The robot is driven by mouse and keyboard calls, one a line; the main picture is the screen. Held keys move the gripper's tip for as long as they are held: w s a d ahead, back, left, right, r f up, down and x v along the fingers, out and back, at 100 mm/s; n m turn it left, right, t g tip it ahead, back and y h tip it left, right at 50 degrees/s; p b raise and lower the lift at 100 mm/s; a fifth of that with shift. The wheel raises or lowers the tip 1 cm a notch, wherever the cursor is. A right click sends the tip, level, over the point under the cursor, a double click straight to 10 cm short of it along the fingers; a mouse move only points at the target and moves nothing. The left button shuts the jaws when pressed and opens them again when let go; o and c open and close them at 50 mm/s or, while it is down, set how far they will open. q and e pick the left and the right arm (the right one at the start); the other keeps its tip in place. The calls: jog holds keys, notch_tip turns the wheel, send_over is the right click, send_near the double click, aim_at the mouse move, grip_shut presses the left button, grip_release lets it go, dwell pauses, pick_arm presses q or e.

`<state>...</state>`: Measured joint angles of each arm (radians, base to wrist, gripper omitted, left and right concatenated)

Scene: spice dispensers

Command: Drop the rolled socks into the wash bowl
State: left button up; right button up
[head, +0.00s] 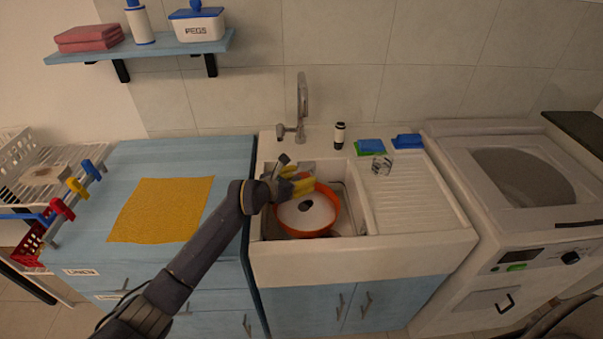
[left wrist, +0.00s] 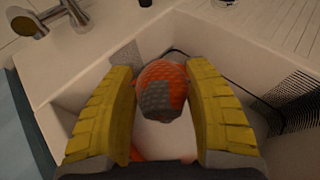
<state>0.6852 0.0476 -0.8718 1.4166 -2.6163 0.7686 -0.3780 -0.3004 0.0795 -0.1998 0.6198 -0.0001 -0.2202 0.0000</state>
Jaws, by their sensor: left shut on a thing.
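The rolled socks (left wrist: 162,90), an orange and grey ball, sit between the yellow fingertips of my left gripper (left wrist: 165,100) in the left wrist view. The gripper is shut on them. In the head view my left gripper (head: 305,186) is over the back left part of the wash bowl, and the socks cannot be made out there. The wash bowl (head: 334,217) has an orange rim and pale inside, and stands in the sink basin. A small dark spot shows inside it. My right gripper is not in view.
The sink (head: 262,258) has a tall tap (head: 302,100) at its back and a ribbed drainboard (head: 420,195) on the right. A glass (head: 382,165), sponges (head: 370,147) and a small bottle (head: 340,135) stand behind. A yellow cloth (head: 160,209) lies on the blue counter.

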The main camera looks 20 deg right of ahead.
pick_arm(q)
jog(key=shift+f, duration=2)
jog(key=o, duration=1.2)
jog(key=shift+o, duration=0.2)
jog(key=v, duration=1.2)
jog(key=shift+f, duration=0.1)
